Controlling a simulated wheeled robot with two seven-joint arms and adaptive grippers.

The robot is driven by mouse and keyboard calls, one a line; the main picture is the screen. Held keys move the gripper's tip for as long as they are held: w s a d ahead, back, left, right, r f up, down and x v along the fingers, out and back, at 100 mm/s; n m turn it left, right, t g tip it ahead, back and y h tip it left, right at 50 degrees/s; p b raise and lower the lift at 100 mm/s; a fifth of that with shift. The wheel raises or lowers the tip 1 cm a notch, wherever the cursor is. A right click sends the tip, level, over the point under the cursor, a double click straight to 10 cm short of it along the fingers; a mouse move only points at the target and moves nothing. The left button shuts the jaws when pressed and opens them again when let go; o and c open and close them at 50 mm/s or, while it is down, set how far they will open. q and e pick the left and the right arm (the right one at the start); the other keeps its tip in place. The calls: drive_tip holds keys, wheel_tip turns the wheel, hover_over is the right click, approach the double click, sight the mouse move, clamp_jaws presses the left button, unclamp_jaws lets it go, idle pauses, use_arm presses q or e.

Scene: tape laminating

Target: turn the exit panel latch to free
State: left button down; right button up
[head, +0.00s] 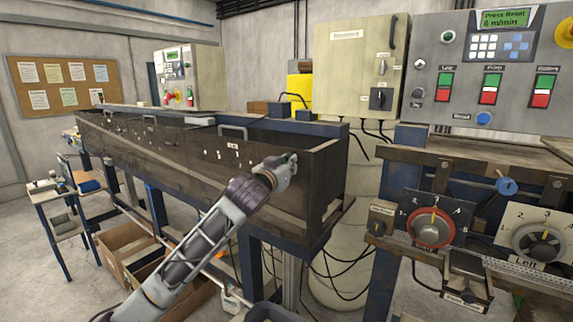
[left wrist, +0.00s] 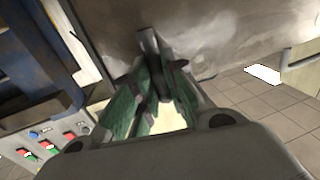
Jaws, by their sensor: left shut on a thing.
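The exit panel (head: 322,190) is the dark brown end part of the long machine enclosure in the head view. My left gripper (head: 291,163) is at its upper left edge, in front of the long side. In the left wrist view, the green-padded fingers of my left gripper (left wrist: 155,92) are shut on the latch (left wrist: 148,42), a small grey and dark piece that sticks out beyond the fingertips against a brown panel surface (left wrist: 205,35). The fingers hide most of the latch, so its turn angle cannot be told. My right gripper is not in view.
A control console (head: 487,70) with buttons and dials stands at the right. Cardboard boxes (head: 122,243) lie under the machine at left. Cables hang beneath the panel's right end.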

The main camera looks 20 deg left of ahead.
use_arm(q)
drive_tip(key=shift+f, duration=0.1)
idle(0.3)
drive_tip(key=c, duration=1.5)
unclamp_jaws()
drive_tip(key=shift+o, duration=0.2)
drive_tip(key=s+a, duration=0.1)
drive_tip(key=s, duration=1)
drive_tip(key=shift+s+a, duration=0.4)
drive_tip(key=shift+f, duration=0.1)
